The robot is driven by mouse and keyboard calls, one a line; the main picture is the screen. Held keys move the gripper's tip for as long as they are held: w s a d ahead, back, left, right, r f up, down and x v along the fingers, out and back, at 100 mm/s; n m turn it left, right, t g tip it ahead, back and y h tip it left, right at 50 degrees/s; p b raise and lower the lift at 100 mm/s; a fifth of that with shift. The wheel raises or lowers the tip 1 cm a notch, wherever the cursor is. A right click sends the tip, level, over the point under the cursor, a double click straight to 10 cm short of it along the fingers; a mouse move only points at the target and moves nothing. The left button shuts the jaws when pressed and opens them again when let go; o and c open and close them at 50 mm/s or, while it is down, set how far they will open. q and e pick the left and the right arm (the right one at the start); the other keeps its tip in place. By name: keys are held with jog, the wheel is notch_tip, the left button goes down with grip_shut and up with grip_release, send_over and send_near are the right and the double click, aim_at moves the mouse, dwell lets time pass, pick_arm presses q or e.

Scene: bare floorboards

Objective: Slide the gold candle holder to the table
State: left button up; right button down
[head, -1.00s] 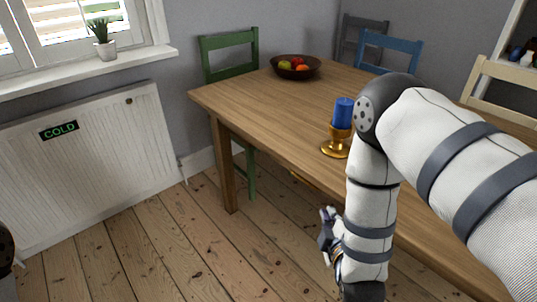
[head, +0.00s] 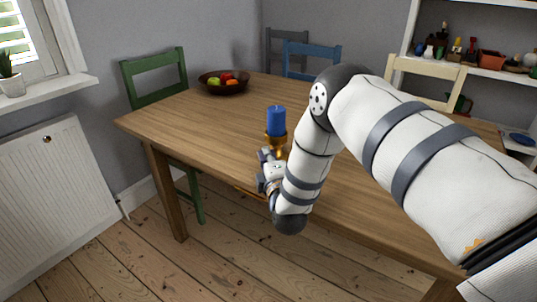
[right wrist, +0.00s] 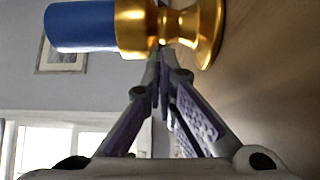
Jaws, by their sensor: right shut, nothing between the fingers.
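The gold candle holder (head: 275,141) stands upright on the wooden table (head: 185,118), near its front edge, with a blue candle (head: 276,120) in it. My right gripper (head: 264,154) is at the holder's near left side, partly in front of its base. In the right wrist view, the scene is turned sideways, and the gold holder (right wrist: 207,30) and blue candle (right wrist: 80,25) lie just beyond the fingertips. The right gripper (right wrist: 160,58) is shut with nothing between its fingers. Whether the tips touch the stem I cannot tell. My left gripper is out of view.
A dark bowl of fruit (head: 224,84) stands at the table's far left. Green (head: 155,96), blue (head: 312,50) and cream (head: 425,68) chairs surround the table. My right forearm covers the table's right part. The tabletop left of the holder is clear.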

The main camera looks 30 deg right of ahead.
jog(key=shift+w+d, duration=0.15)
jog(key=shift+d, duration=0.25)
